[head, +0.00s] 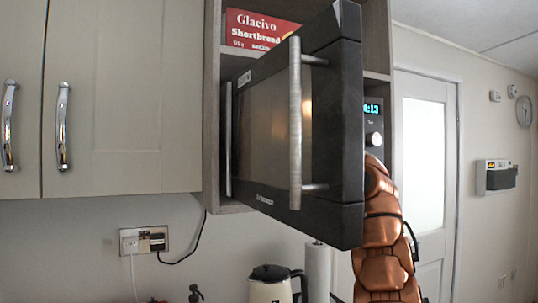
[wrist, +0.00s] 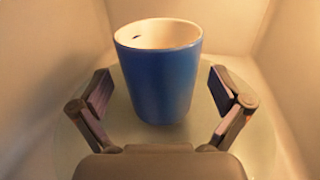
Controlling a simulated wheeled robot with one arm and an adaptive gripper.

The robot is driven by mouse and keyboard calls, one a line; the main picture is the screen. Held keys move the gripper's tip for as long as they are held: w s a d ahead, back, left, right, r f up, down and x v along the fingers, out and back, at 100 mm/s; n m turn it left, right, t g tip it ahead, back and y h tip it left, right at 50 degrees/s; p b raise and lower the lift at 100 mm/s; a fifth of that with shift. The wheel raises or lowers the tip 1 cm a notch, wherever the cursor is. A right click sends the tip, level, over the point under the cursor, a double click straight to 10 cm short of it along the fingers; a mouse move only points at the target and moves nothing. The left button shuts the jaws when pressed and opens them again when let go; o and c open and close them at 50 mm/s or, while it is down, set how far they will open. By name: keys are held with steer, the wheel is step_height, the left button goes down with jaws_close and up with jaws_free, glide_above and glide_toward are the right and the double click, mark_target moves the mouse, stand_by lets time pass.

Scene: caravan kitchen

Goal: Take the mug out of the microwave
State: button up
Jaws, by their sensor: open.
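A blue mug (wrist: 160,85) with a cream inside stands upright on the glass turntable (wrist: 262,138) inside the lit microwave, in the wrist view. My gripper (wrist: 165,92) is open, with one finger on each side of the mug and a gap visible on both sides. In the head view the microwave (head: 373,110) sits in a wall cabinet with its dark door (head: 335,130) swung open toward me. The door hides the cavity, the mug and my gripper there. My copper-coloured arm reaches in behind the door's right edge.
The microwave's pale inner walls (wrist: 70,50) stand close on both sides of my gripper. A red shortbread box (head: 258,30) lies above the microwave. A kettle (head: 272,285) and a paper roll (head: 317,270) stand below the door.

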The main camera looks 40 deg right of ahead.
steer(key=shift+w+d+r+p, duration=0.15)
steer(key=shift+w+p, duration=0.15)
steer(key=shift+w, duration=0.25)
steer(key=shift+w+a+r+p, duration=0.15)
steer(key=shift+w+p, duration=0.15)
steer(key=shift+w, duration=0.2)
steer(key=shift+w+d+f, duration=0.15)
steer(key=shift+w, duration=0.2)
steer(key=c, duration=1.5)
steer(key=shift+w+r, duration=0.1)
steer(key=shift+r, duration=0.15)
